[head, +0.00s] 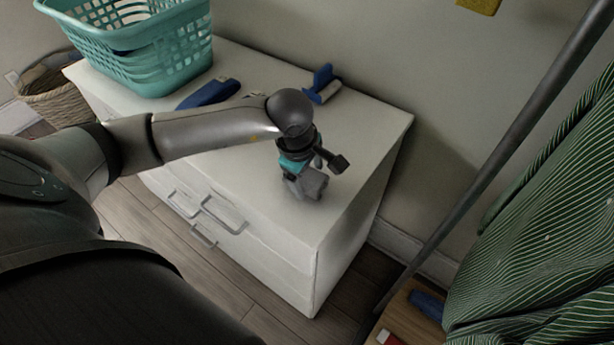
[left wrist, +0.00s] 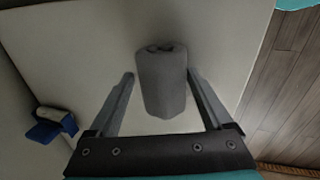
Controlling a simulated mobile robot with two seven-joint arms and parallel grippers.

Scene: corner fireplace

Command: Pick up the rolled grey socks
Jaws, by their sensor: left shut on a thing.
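The rolled grey socks (left wrist: 162,82) stand out against the white top in the left wrist view, a grey roll between my two fingers. In the head view the socks (head: 314,184) are a small grey shape at my left gripper, partly covered by it. My left gripper (head: 306,188) points down over the front right part of the white dresser top. It is shut on the socks; its fingers (left wrist: 162,88) lie on either side of the roll. Whether the socks touch the dresser top is hard to tell. My right gripper is not in view.
The white dresser (head: 375,125) carries a teal laundry basket (head: 150,50), a blue object (head: 208,93) and a blue-and-grey brush-like object (head: 322,85). A wicker basket (head: 60,100) stands at left. A dark pole (head: 510,140) and green striped cloth (head: 550,210) are at right.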

